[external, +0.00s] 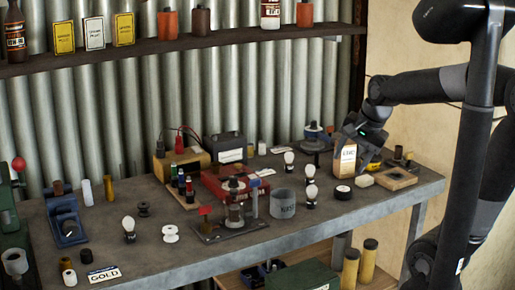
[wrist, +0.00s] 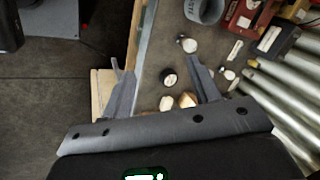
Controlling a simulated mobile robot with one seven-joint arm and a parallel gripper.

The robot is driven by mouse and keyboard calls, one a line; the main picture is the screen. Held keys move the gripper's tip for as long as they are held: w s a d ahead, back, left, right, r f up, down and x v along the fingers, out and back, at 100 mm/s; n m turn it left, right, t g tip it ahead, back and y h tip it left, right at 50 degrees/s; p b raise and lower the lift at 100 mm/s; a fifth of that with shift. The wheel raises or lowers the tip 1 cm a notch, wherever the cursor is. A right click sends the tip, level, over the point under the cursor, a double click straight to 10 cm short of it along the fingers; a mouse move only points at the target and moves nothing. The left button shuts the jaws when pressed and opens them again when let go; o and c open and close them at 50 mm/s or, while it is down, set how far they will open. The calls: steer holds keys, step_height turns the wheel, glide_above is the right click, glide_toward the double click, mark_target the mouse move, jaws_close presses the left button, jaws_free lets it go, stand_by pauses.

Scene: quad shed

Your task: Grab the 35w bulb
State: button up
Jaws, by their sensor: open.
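Several white bulbs with dark bases stand on the workbench. One bulb (external: 128,229) is at the front left, one (external: 289,159) is towards the back, one (external: 310,170) is right of centre, and one (external: 311,193) is beside the grey cup. No wattage marking is readable, so I cannot tell which is 35w. My gripper (external: 372,152) is over the right end of the bench, beside a tan labelled box. In the wrist view my gripper (wrist: 160,76) is open with nothing held. A bulb (wrist: 188,44) lies beyond its right finger, and another (wrist: 228,73) is right of that finger.
The tan box (external: 344,161), black roll (external: 342,192) and wooden tray (external: 394,180) crowd my gripper. A red case (external: 225,181) and a metal stand (external: 234,215) occupy the middle. Corrugated metal (external: 90,110) rises behind.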

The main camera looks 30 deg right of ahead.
steer(key=w+f+m, duration=0.3)
steer(key=w+m, duration=0.4)
steer(key=m, duration=0.2)
steer(key=m+g, duration=0.1)
steer(key=m, duration=0.8)
glide_above(313, 188)
step_height(313, 188, down, 4)
steer(key=shift+w+d+f+m+g, duration=0.1)
steer(key=shift+d+f+m+g, duration=0.15)
steer(key=shift+d+m, duration=0.4)
steer(key=shift+m, duration=0.25)
steer(key=x, duration=0.5)
steer(key=shift+a+f, duration=0.1)
steer(key=shift+w+f, duration=0.1)
steer(key=shift+f, duration=2.7)
steer(key=shift+a, duration=0.1)
steer(key=c, duration=1.1)
